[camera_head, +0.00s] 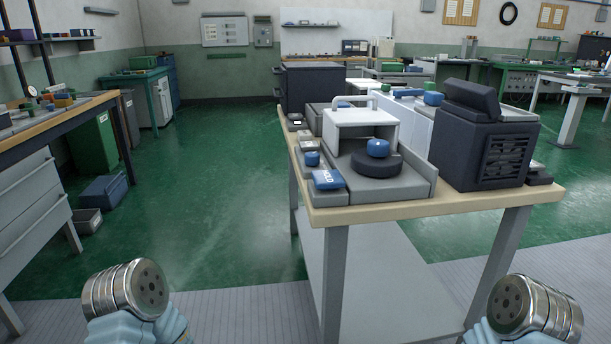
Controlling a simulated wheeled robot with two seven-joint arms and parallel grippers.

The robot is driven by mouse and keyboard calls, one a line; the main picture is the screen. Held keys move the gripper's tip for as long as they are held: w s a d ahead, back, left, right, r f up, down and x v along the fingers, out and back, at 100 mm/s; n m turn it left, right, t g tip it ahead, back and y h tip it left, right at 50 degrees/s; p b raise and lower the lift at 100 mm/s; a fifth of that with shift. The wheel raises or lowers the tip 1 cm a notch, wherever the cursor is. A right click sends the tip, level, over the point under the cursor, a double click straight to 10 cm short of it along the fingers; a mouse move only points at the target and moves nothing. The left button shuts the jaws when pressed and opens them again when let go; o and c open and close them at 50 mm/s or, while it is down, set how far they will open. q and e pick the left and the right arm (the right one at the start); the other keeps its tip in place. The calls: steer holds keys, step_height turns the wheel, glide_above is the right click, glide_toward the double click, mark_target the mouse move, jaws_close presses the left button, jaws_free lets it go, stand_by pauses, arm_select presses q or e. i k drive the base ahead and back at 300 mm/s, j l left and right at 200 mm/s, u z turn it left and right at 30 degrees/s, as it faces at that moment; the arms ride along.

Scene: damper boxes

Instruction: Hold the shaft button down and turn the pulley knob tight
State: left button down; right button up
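A blue block with white lettering (327,179), which looks like the shaft button, sits at the table's front left corner. A round blue knob (378,147) stands on top of a dark disc (376,166), which looks like the pulley. The disc lies on a grey base plate (385,190) in front of a pale housing with a handle (358,117). I cannot tell whether the button is pressed or how tight the knob is. Only metal joints of my arms show at the bottom left and bottom right, well short of the table. Neither gripper's fingers are in view.
A smaller blue knob (312,158) sits behind the button. A dark vented box (485,145) stands on the right of the wooden-topped table (430,208). A workbench with drawers (35,190) stands at the left. The green floor (215,190) between them is clear.

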mark_target(376, 147)
steer(key=i+j+z, duration=0.3)
steer(key=j+z, duration=0.15)
steer(key=i+j+z, duration=0.2)
steer(key=j+z, duration=0.2)
steer(key=j, duration=0.2)
steer(key=i+j+z, duration=0.1)
steer(key=j+z, duration=0.35)
steer(key=j, duration=0.15)
steer(key=j+z, duration=0.4)
steer(key=j, duration=0.25)
steer(key=k+j+z, duration=0.1)
steer(key=j+z, duration=0.35)
steer(key=j, duration=0.2)
steer(key=k+j+z, duration=0.2)
steer(key=j+z, duration=0.25)
steer(key=j, duration=0.2)
steer(key=k+l, duration=0.1)
steer(key=l, duration=0.2)
steer(key=k+l, duration=0.1)
steer(key=l, duration=0.2)
steer(key=i+j, duration=0.1)
steer(key=j, duration=0.2)
steer(key=i+j, duration=0.1)
steer(key=j, duration=0.2)
